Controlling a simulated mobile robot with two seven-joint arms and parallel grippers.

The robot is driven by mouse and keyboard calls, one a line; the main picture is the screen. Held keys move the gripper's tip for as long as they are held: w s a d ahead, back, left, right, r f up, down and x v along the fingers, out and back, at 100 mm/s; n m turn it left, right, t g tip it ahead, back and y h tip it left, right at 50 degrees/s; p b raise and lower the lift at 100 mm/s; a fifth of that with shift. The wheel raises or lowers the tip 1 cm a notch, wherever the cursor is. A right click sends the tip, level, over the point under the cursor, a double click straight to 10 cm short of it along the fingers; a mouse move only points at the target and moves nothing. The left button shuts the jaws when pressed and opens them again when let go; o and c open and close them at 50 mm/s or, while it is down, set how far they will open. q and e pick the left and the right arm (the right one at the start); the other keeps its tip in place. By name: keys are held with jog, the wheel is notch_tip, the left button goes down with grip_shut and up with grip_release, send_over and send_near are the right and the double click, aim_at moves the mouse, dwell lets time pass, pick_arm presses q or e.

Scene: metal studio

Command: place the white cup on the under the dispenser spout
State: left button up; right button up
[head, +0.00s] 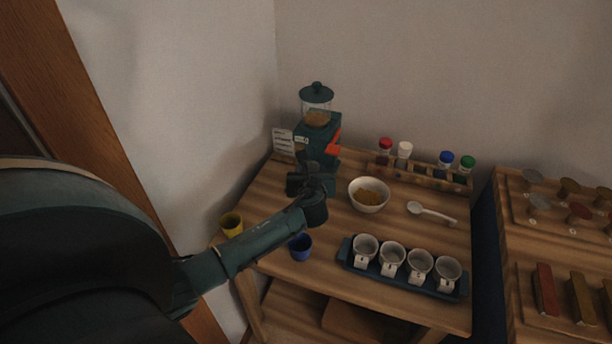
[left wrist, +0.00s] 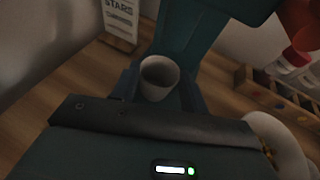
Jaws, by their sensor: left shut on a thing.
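The white cup (left wrist: 158,78) shows in the left wrist view, its open rim facing up, close to the dispenser's lower front. My left gripper (head: 311,178) reaches in front of the dispenser (head: 318,126) and is shut on this cup. In the head view the gripper hides the cup and most of the dispenser's lower part. The dispenser is dark teal with a clear hopper of brown grains and an orange-red lever. The spout is not clearly visible, and I cannot tell whether the cup touches the base. My right gripper is not in view.
A bowl of grains (head: 369,195) and a spoon (head: 432,213) lie right of the dispenser. A rack of jars (head: 425,172) stands behind. A blue tray (head: 348,262) holds several white cups in front. A blue cup (head: 300,247) and yellow cup (head: 231,224) stand near the left.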

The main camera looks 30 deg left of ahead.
pick_arm(q)
jog(key=shift+d+r, duration=0.1)
jog(key=o, duration=1)
jog(key=shift+o, duration=0.2)
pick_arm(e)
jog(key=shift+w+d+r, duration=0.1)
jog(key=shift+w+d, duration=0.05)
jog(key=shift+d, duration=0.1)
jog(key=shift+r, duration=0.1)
pick_arm(q)
jog(key=shift+s+d+r, duration=0.1)
jog(key=shift+s+d, duration=0.05)
jog(key=shift+s, duration=0.1)
jog(key=p+v, duration=0.1)
jog(key=v, duration=1)
jog(key=shift+s+p, duration=0.15)
jog(key=shift+p, duration=0.25)
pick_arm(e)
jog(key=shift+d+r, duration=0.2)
